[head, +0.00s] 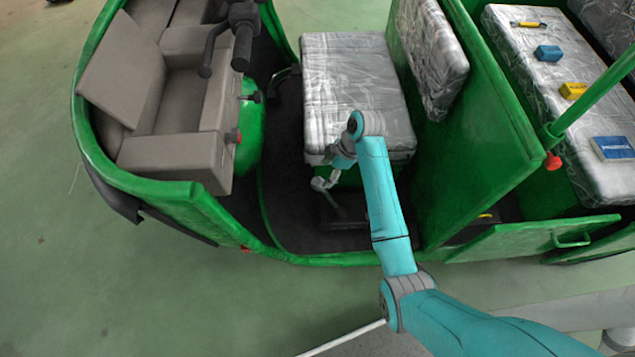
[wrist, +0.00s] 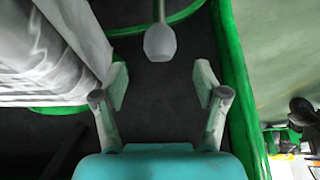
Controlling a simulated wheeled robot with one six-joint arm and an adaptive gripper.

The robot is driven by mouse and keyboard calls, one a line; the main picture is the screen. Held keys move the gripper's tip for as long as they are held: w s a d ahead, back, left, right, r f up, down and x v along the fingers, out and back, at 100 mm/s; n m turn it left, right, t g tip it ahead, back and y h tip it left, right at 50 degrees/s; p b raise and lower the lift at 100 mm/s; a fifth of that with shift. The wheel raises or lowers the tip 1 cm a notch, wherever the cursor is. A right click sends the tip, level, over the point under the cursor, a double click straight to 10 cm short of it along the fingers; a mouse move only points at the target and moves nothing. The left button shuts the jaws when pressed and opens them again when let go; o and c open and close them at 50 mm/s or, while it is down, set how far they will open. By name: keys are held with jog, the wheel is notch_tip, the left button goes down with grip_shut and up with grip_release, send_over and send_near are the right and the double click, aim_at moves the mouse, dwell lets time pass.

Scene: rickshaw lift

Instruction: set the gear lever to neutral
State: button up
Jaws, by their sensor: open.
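The gear lever (wrist: 160,42) shows in the wrist view as a pale grey rounded knob on a thin rod. It is at the top middle, ahead of the gap between my fingers and not between them. My gripper (wrist: 161,84) is open and empty, one finger on each side of the picture. In the head view, a pale knob (head: 318,184) on a slanting rod stands over a dark base in the footwell, in front of the grey seat. My gripper shows there just above and right of the knob, partly hidden by its own wrist.
The wrapped grey seat (head: 355,85) is close to my wrist. The green body rim (head: 300,258) runs along the footwell's near side. A green partition (head: 480,150) stands to the right. The dark floor (head: 285,190) left of the lever is free.

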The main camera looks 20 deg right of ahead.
aim_at(321, 180)
jog(key=x, duration=0.7)
jog(key=shift+w+a+f, duration=0.1)
jog(key=shift+f, duration=0.3)
grip_shut()
